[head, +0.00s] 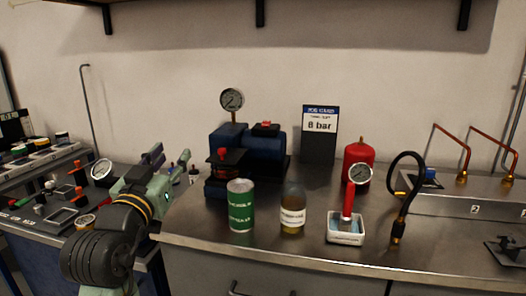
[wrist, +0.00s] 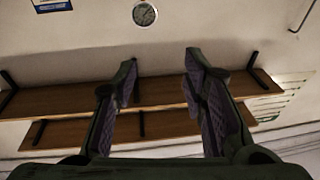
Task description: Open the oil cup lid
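A dark blue pump unit (head: 228,139) stands on the steel bench in the head view. On it are a small black lid-like part with a red top (head: 266,126) and, at the front left, a dark cup-like part with a red knob (head: 223,154). I cannot tell for sure which is the oil cup lid; both look closed. My gripper (head: 169,163) is left of the pump, apart from it. In the wrist view my gripper (wrist: 161,64) is open and empty, its fingers pointing at the wall; neither lid-like part shows there.
A green can (head: 241,206) and an oil bottle (head: 292,208) stand in front of the pump. A white tray (head: 345,230), a red hand pump (head: 357,163) and an "8 bar" card (head: 320,133) are to the right. A shelf (wrist: 70,102) fills the wrist view's middle.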

